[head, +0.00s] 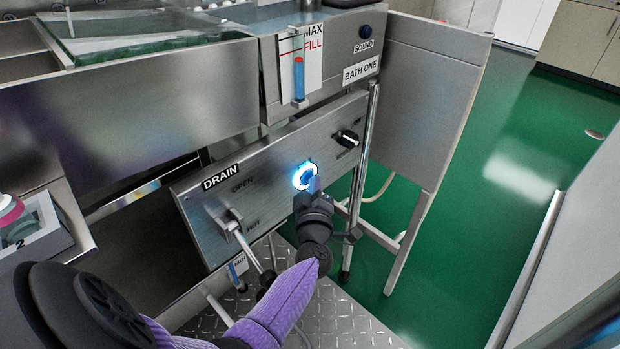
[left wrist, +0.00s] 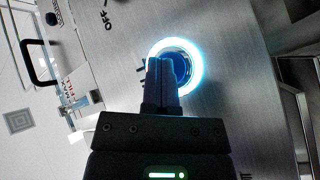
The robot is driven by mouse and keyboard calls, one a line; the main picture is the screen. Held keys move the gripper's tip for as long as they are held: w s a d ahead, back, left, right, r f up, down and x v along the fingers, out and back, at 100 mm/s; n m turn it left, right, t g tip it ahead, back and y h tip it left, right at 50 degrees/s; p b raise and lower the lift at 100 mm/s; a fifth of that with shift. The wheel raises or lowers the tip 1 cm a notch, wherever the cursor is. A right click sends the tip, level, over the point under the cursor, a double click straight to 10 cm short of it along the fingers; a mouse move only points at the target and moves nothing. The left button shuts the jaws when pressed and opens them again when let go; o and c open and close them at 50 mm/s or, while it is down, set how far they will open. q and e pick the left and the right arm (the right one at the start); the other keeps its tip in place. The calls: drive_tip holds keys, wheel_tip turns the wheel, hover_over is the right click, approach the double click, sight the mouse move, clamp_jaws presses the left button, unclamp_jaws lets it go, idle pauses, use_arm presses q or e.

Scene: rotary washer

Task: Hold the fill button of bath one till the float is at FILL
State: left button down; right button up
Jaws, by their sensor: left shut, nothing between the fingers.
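The fill button (head: 300,173) is a blue button with a glowing white-blue ring on the steel panel under bath one. My left gripper (head: 313,186) is shut and empty, with its fingertips at the button. In the left wrist view the shut fingertips (left wrist: 161,64) overlap the lit button (left wrist: 184,66) and hide part of it; they look to touch it, but how far it is pressed cannot be told. The gauge tube (head: 299,84) holds blue liquid with an orange-red float (head: 299,64) on top. The float sits a little below the red word FILL. My right gripper is out of view.
The panel has a black rotary knob (head: 347,138) to the right and a drain lever (head: 236,221) to the left. A BATH ONE label (head: 361,69) and SOUND button (head: 365,32) are above.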

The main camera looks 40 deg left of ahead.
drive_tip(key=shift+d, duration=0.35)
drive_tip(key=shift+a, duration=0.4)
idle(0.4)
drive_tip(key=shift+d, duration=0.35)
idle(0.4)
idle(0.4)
use_arm(q)
drive_tip(key=shift+s+d, duration=0.1)
drive_tip(key=shift+d, duration=0.7)
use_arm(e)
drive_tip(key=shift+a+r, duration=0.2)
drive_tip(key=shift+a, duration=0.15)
use_arm(q)
drive_tip(key=d+p, duration=0.1)
drive_tip(key=d, duration=0.4)
drive_tip(key=shift+s, duration=0.15)
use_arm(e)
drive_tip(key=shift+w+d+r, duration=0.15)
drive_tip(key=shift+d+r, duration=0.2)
